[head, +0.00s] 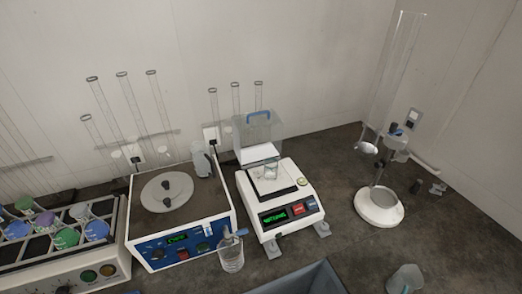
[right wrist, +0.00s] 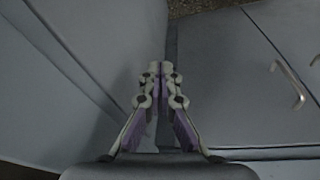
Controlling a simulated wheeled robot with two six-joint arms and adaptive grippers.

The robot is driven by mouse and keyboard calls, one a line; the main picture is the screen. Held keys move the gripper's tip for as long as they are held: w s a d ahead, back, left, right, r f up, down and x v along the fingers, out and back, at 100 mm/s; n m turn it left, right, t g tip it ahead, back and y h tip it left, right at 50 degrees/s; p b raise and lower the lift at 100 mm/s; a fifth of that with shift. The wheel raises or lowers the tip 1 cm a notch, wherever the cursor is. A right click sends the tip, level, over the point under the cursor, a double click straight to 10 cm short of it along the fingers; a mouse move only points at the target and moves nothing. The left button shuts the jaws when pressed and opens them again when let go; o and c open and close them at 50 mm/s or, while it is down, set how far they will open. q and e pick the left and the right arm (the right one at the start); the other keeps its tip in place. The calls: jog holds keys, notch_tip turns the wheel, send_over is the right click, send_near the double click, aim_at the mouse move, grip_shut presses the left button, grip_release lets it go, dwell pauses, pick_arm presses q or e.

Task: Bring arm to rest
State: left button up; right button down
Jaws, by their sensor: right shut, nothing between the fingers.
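My right gripper (right wrist: 164,68) shows in the right wrist view, pointing away from the camera with its two fingertips together and nothing between them. Behind it are grey cabinet fronts and a strip of dark floor. Neither gripper nor arm shows in the head view, so my left gripper is out of sight.
A cabinet handle (right wrist: 287,83) shows near my right gripper.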

jog(key=s+d+f+g, duration=0.1)
jog(key=s+f, duration=1.7)
jog(key=s, duration=0.1)
jog(key=shift+s+f+b, duration=0.15)
jog(key=shift+f+b, duration=0.15)
jog(key=shift+b, duration=0.15)
